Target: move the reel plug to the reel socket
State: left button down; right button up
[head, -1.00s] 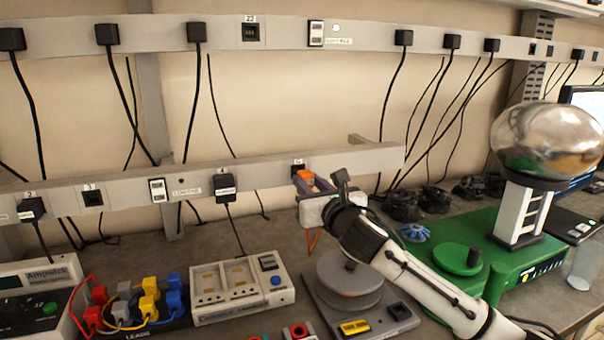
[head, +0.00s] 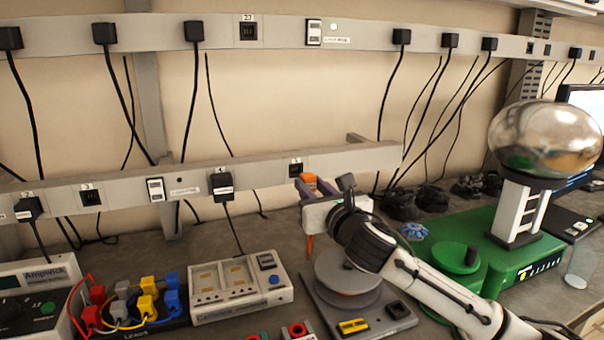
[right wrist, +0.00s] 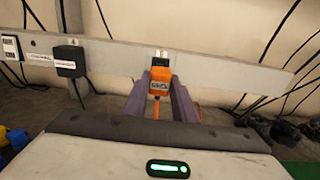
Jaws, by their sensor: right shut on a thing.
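The orange reel plug (head: 309,181) is held between the fingers of my right gripper (head: 314,186), in front of the lower grey rail. It also shows in the right wrist view (right wrist: 160,84), between the two purple-grey fingers, with an orange cable hanging below. Two small pale marks show just above it there; I cannot tell if they are its pins. A dark rail socket (head: 296,170) is just left of the plug. The reel (head: 348,272) stands on a grey base below the gripper, with a dark square socket (head: 398,311) at its right. My left gripper is not in view.
The lower rail (head: 250,181) also carries a black plug (head: 222,184). A grey panel box (head: 238,290) and colored leads (head: 130,303) are on the bench at left. A green base with a metal dome (head: 545,140) stands at right. Black cables hang along the wall.

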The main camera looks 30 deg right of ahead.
jog(key=s+a+f+y, duration=0.1)
jog(key=s+a+f, duration=0.3)
jog(key=s+f, duration=0.1)
jog(key=s+a+f+n+y, duration=0.1)
jog(key=s+a+f, duration=0.4)
jog(key=s+a+f+n+y, duration=0.1)
jog(key=s+a+f, duration=0.4)
jog(key=shift+f, duration=0.15)
jog(key=shift+n+t+y, duration=0.3)
jog(key=shift+n+y, duration=0.1)
jog(key=shift+y, duration=0.3)
jog(key=s+a, duration=0.1)
jog(key=s, duration=0.2)
jog(key=s+a, duration=0.2)
jog(key=s, duration=0.1)
jog(key=s+a, duration=0.1)
jog(key=s, duration=0.1)
jog(key=shift+s+a+f, duration=0.25)
jog(key=shift+s+a, duration=0.3)
jog(key=shift+s, duration=0.25)
